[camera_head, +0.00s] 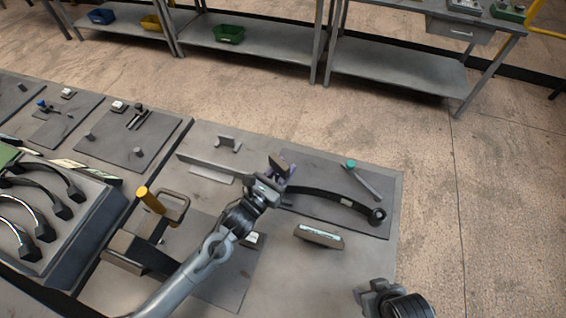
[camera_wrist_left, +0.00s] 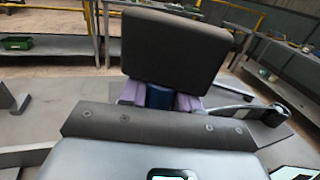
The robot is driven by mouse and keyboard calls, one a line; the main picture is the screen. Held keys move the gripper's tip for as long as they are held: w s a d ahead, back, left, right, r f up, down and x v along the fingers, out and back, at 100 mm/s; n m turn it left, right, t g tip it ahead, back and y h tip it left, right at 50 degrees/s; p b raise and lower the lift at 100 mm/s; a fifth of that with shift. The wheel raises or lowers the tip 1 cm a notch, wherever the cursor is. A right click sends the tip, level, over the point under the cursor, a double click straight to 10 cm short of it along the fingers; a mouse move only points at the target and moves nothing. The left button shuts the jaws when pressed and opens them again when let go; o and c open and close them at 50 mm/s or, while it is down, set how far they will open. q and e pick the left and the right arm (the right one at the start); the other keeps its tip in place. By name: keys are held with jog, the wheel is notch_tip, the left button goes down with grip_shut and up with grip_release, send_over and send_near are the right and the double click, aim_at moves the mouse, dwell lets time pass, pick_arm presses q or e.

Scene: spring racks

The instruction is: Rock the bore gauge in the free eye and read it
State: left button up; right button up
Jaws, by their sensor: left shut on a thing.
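My left gripper (camera_head: 279,172) is shut on a dark block-shaped thing (camera_head: 280,161) at the left end of the leaf spring. In the left wrist view, this thing (camera_wrist_left: 175,50) is a broad dark head with a blue neck (camera_wrist_left: 160,96) between the purple fingertips. It looks like the bore gauge's head; its face and lower end are hidden. The dark curved leaf spring (camera_head: 335,198) lies on a grey mat. Its right end has a round free eye (camera_head: 377,215), apart from the gripper. My right gripper (camera_head: 374,287) is at the lower right, its jaws unclear.
A rod with a teal end (camera_head: 364,180) lies behind the spring. A small labelled box (camera_head: 319,236) sits in front. A yellow-handled fixture (camera_head: 151,200) and a rack of curved springs (camera_head: 75,240) stand to the left. The bench's front right is mostly clear.

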pick_arm(q)
jog(key=shift+f+b, duration=0.35)
jog(key=shift+f, duration=0.1)
pick_arm(e)
jog(key=shift+a+f, duration=0.15)
jog(key=shift+f, duration=0.2)
pick_arm(q)
jog(key=o, duration=1.7)
jog(key=shift+o, duration=0.2)
jog(key=shift+s+a, duration=0.1)
pick_arm(e)
jog(key=shift+r, duration=0.1)
pick_arm(q)
jog(key=shift+p+v, duration=0.8)
jog(key=shift+v, duration=0.45)
pick_arm(e)
jog(key=shift+r, duration=0.7)
pick_arm(q)
jog(key=shift+p+v, duration=0.6)
jog(key=shift+v, duration=0.65)
pick_arm(e)
jog(key=shift+r, duration=0.6)
jog(key=shift+r+p, duration=1.15)
pick_arm(q)
send_near(277, 179)
jog(key=shift+x, duration=0.95)
pick_arm(e)
jog(key=shift+r, duration=0.15)
